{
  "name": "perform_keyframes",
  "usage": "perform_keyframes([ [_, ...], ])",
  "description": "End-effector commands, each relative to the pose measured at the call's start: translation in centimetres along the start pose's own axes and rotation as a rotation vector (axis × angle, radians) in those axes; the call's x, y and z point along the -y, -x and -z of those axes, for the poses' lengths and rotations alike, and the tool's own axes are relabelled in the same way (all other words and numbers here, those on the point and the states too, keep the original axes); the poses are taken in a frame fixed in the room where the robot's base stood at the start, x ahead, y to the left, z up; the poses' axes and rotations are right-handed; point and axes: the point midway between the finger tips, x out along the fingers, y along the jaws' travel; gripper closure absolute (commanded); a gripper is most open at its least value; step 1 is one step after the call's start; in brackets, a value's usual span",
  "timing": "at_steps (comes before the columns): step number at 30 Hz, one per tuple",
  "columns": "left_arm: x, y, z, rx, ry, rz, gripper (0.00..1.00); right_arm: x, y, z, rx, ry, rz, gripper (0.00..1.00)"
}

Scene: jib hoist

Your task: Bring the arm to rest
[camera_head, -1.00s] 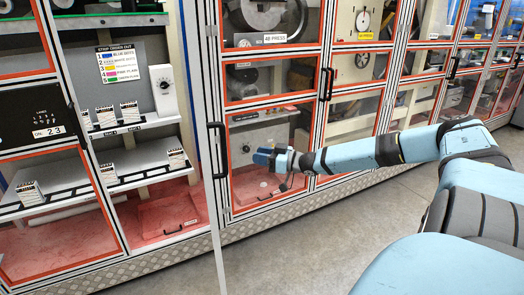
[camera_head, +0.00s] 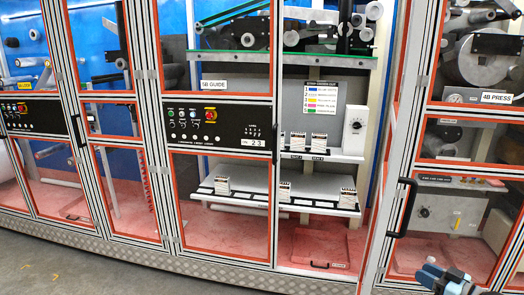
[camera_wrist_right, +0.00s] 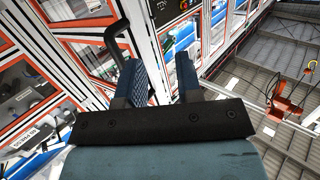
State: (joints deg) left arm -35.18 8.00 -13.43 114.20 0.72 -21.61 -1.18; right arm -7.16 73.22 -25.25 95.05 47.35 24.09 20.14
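My right gripper (camera_head: 440,278) shows at the lower right edge of the head view, with its blue fingers in front of the lower cabinet doors. In the right wrist view the two blue fingers of this gripper (camera_wrist_right: 167,75) stand apart with nothing between them. A black door handle (camera_wrist_right: 118,42) lies just left of the fingers in that view; I cannot tell whether they touch. Most of my right arm is outside the head view. My left gripper does not show in either view.
A long machine cabinet with red-framed doors fills the head view. A black door handle (camera_head: 404,207) stands out near the gripper. An open bay holds shelves (camera_head: 340,202) with small card stacks. Grey floor (camera_head: 60,268) is clear at lower left. An orange jointed structure (camera_wrist_right: 288,98) shows at right.

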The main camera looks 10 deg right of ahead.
Motion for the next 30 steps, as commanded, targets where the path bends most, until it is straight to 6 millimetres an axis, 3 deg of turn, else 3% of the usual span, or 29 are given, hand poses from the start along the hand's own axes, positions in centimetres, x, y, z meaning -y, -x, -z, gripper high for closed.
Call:
perform_keyframes([
  [1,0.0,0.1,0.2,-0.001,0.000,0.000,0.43,3.3,-0.2,-3.2,0.028,-0.025,0.015,0.67],
  [3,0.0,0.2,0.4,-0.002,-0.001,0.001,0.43,7.4,-0.4,-6.7,0.067,-0.034,0.032,0.67],
  [9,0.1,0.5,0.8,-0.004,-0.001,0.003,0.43,19.3,0.0,-14.2,0.167,-0.041,0.056,0.67],
  [13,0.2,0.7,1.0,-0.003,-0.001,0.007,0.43,26.3,0.7,-17.0,0.226,-0.039,0.045,0.67],
  [18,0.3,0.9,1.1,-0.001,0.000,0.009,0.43,33.9,2.0,-18.9,0.310,-0.030,-0.002,0.67],
  [24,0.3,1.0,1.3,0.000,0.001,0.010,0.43,39.2,3.4,-19.4,0.409,-0.019,-0.073,0.67],
  [30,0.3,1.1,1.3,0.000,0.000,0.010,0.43,40.8,4.1,-19.5,0.461,-0.012,-0.109,0.67],
])
